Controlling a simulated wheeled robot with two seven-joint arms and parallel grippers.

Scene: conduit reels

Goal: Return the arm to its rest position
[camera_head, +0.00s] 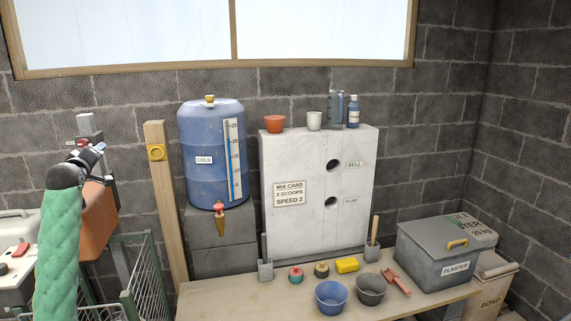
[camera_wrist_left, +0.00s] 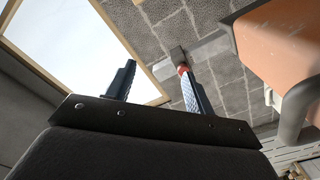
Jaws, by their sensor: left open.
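My left arm, in a green quilted sleeve (camera_head: 58,255), is raised at the left edge of the head view. Its dark left gripper (camera_head: 92,153) points up and away, in front of the block wall. In the left wrist view the two fingers of this gripper (camera_wrist_left: 157,68) stand apart, with only window and wall between them. No object is held. My right arm and gripper are in neither view.
An orange container (camera_head: 100,215) stands close beside my left gripper, with a green wire cage (camera_head: 145,272) below. A wooden post (camera_head: 165,200), blue barrel (camera_head: 211,150) and white panel (camera_head: 318,225) stand further right. The bench (camera_head: 240,295) holds bowls and a grey plaster box (camera_head: 440,262).

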